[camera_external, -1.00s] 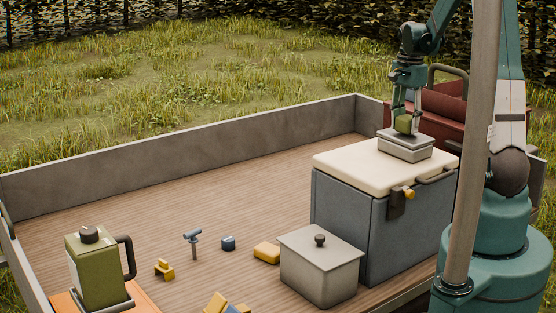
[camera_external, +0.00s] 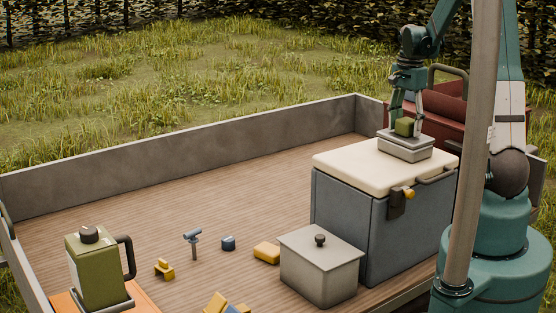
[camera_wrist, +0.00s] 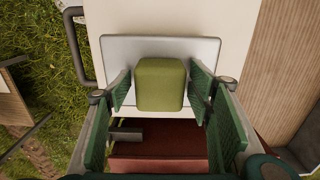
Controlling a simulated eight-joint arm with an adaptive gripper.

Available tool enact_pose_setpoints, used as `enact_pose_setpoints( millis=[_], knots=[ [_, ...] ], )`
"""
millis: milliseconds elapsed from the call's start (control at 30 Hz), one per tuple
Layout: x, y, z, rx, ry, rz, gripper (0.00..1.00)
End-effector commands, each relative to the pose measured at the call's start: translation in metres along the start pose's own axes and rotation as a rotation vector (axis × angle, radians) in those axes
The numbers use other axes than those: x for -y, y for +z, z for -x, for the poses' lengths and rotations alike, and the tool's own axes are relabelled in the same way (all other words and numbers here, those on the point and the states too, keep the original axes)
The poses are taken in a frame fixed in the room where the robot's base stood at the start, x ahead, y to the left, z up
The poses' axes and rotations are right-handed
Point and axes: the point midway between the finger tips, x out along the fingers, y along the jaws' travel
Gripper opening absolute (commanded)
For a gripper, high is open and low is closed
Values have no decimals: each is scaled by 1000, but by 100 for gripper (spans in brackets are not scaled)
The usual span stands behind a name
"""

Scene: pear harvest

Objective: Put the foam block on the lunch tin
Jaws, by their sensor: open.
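The green foam block (camera_external: 404,126) rests on the lid of the grey metal lunch tin (camera_external: 404,149), which stands on the cream top of the cooler. In the wrist view the foam block (camera_wrist: 160,84) sits on the tin's lid (camera_wrist: 120,50), towards its near edge. My gripper (camera_external: 405,118) is just above the tin, with its fingers on either side of the block. In the wrist view my gripper (camera_wrist: 160,92) is open, with a visible gap between each green finger pad and the block.
The cooler (camera_external: 340,225) has a cream lid (camera_external: 335,163). A red box (camera_external: 450,115) stands behind it. A grey lidded bin (camera_external: 318,275), a yellow block (camera_external: 266,252), small blue and yellow pieces and a green canister (camera_external: 95,270) stand farther left. The wooden bed's middle is clear.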

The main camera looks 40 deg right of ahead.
Motion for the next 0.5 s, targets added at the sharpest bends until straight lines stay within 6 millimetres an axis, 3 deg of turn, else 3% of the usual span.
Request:
enact_pose_setpoints(
  millis=[267,500],
  knots=[
    [0,0,6,0,0,0,52],
    [0,0,29,0,0,0,52]
  ],
)
